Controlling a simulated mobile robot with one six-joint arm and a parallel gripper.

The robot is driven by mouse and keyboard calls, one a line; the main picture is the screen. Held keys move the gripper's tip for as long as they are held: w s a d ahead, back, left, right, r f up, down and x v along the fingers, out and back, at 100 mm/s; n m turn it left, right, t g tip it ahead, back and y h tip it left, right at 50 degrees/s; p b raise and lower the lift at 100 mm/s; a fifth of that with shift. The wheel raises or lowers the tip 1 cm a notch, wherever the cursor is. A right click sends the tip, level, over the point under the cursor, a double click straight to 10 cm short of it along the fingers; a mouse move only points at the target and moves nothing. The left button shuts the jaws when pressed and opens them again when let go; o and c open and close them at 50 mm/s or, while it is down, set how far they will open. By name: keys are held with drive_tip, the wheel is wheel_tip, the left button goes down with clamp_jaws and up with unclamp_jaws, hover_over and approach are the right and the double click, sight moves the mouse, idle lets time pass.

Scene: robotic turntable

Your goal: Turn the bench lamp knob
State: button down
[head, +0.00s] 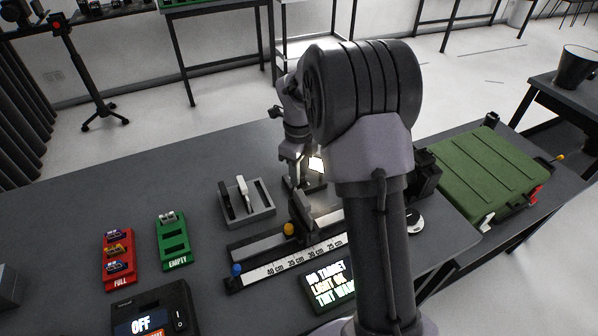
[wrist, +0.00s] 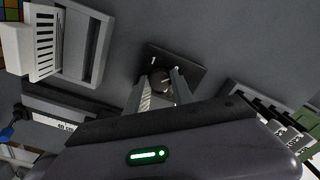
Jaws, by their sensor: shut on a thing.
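The bench lamp's knob, a small dark round cap (wrist: 160,79) with a light mark, shows in the wrist view on a dark square base (wrist: 187,66). My gripper (wrist: 160,88) has one finger on each side of the knob and is shut on it. In the head view my gripper (head: 293,178) is low over the table beside the bright lamp light (head: 316,164). My own arm hides much of the lamp there, and I cannot make out the knob.
A grey tray (head: 262,214), red rack (head: 117,272), green rack (head: 171,252) and "OFF" box (head: 172,301) stand left. A green case (head: 490,168) is right. The table's back left is clear.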

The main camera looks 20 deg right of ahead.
idle(0.3)
drive_tip(key=c, duration=1.1)
unclamp_jaws()
drive_tip(key=shift+r, duration=0.1)
wheel_tip(320, 180, up, 17)
drive_tip(key=p, duration=0.7)
drive_tip(key=shift+a+r, duration=0.15)
drive_tip(key=shift+s, duration=0.15)
